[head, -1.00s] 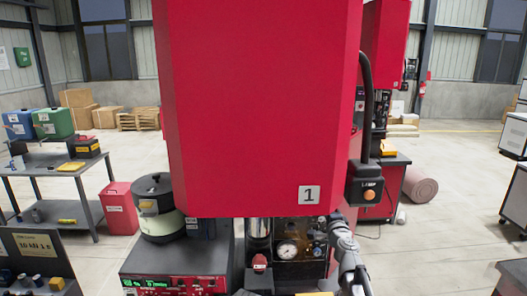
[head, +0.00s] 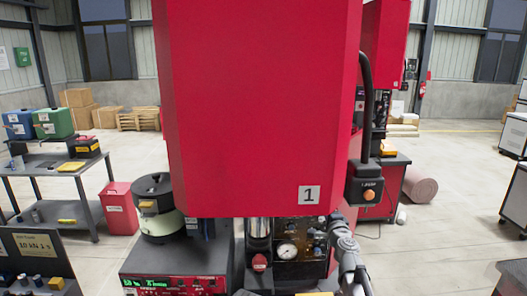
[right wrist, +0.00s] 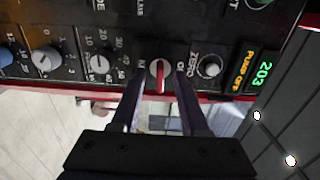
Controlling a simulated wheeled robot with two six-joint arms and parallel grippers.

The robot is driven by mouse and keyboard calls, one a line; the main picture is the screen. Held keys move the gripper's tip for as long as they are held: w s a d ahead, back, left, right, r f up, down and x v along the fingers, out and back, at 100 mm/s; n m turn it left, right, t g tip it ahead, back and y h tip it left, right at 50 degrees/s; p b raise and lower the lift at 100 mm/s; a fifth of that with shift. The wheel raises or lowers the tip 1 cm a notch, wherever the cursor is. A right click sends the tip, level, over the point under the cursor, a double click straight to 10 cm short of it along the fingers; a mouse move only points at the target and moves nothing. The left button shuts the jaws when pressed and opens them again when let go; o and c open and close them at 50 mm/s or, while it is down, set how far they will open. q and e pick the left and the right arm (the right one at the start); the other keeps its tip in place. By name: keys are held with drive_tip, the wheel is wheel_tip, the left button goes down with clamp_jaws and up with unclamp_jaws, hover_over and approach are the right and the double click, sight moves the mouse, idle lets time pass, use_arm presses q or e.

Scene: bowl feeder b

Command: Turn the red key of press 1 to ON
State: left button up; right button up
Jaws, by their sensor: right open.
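Press 1 is the large red machine (head: 260,110) with a "1" plate (head: 309,195) in the middle of the head view. In the right wrist view, the red key (right wrist: 160,78) is a narrow red bar on a round silver switch on a black panel. My right gripper (right wrist: 160,82) is open, with one finger on each side of the key; I cannot tell whether they touch it. The fingers partly hide the labels beside the switch. In the head view my right arm is at the press's lower right and its fingertips are hidden. My left gripper is not in view.
A pressure gauge (head: 287,251) and a feeder bowl (head: 156,208) stand at the press's base.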

drive_tip(key=s, duration=0.7)
idle(0.3)
drive_tip(key=shift+d+f, duration=0.15)
